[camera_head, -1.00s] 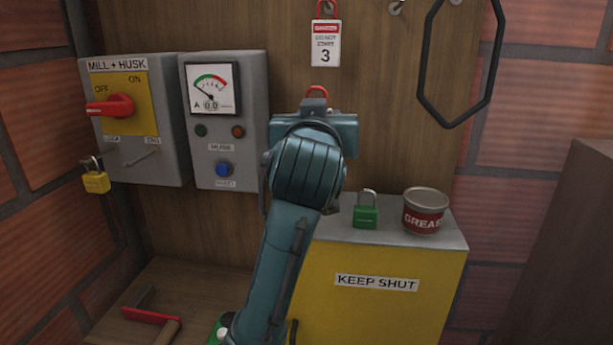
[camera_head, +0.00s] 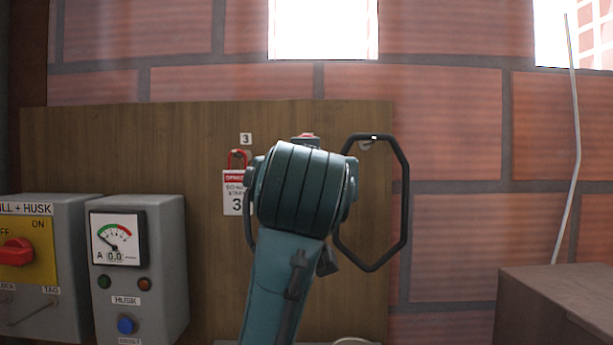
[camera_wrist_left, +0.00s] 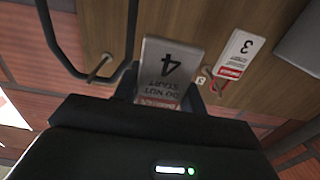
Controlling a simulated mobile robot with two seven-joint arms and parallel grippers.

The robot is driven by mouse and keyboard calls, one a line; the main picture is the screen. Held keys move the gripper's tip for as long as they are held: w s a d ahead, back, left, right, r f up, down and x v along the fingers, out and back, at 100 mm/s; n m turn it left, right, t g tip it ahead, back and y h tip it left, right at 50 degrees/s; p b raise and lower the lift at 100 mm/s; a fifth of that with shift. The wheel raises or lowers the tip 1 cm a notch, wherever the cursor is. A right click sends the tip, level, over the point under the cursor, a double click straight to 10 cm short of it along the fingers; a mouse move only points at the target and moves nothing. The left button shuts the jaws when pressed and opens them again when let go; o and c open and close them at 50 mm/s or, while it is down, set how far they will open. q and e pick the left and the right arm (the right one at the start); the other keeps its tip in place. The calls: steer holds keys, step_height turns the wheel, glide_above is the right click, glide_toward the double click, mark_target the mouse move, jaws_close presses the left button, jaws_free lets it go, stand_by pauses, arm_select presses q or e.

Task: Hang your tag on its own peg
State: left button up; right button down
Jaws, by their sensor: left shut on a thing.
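My left gripper (camera_wrist_left: 162,96) is shut on a white tag (camera_wrist_left: 172,68) reading "4 DO NOT START". In the left wrist view the tag appears upside down, in front of the wooden board. In the head view my wrist hides the fingers and most of this tag; only a small red and grey bit shows above it. Tag 3 (camera_head: 234,198) hangs by its red shackle at the left of my wrist, under a small "3" label (camera_head: 246,139); it also shows in the left wrist view (camera_wrist_left: 236,58). The board behind my held tag is hidden, so no empty peg shows. My right gripper is out of view.
A black loop (camera_head: 406,210) hangs on a peg (camera_head: 367,145) close to the right of my wrist. The meter box (camera_head: 160,270) and switch box (camera_head: 65,220) stand at the left of the wooden board (camera_head: 120,150). A brown cabinet (camera_head: 560,290) is at the lower right.

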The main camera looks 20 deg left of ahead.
arm_select(q)
steer(key=f+x, duration=0.1)
steer(key=x, duration=0.6)
steer(key=shift+w+f, duration=0.25)
steer(key=shift+f, duration=0.05)
stand_by(0.4)
stand_by(0.6)
steer(key=o, duration=1.1)
steer(key=shift+c, duration=0.2)
